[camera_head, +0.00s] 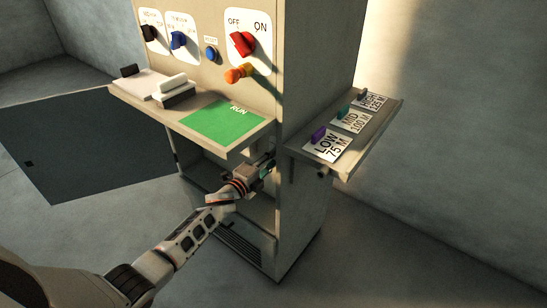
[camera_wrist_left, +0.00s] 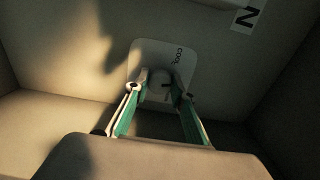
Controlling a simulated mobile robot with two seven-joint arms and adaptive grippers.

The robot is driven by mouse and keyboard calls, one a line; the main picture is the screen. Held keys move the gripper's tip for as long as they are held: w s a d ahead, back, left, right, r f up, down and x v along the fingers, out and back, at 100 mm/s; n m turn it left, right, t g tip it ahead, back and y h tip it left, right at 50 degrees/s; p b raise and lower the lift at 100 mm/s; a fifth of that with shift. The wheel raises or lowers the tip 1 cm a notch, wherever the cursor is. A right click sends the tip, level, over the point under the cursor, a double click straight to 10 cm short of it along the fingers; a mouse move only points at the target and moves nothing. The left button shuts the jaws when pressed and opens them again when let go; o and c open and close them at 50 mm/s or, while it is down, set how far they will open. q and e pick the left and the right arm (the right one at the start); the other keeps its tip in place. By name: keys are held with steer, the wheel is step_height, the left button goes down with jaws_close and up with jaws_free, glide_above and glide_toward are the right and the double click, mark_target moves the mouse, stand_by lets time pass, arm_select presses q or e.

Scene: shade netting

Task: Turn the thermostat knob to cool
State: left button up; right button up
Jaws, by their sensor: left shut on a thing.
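In the left wrist view, a pale plate (camera_wrist_left: 142,52) with the word COOL on it sits on a beige surface. A small grey thermostat knob (camera_wrist_left: 158,78) shows on this plate between the fingertips of my left gripper (camera_wrist_left: 160,92). The green-lined fingers are closed on the knob from both sides. The knob's pointer direction cannot be read. In the head view, my left gripper (camera_head: 264,168) is below the front shelf, at the open lower part of the cabinet (camera_head: 300,215). The knob is hidden there. My right gripper is not in view.
A front shelf (camera_head: 252,137) with a green RUN area (camera_head: 222,122) overhangs my left gripper. A side shelf (camera_head: 378,135) holds LOW, MID and HIGH cards with small coloured pieces. A red OFF/ON knob (camera_head: 242,43) and other controls are higher on the panel.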

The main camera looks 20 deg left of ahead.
arm_select(q)
steer(key=n+p, duration=0.2)
steer(key=n, duration=0.7)
steer(key=shift+f, duration=0.1)
stand_by(0.4)
steer(key=o, duration=1.1)
steer(key=shift+s, duration=0.1)
steer(key=v, duration=1.2)
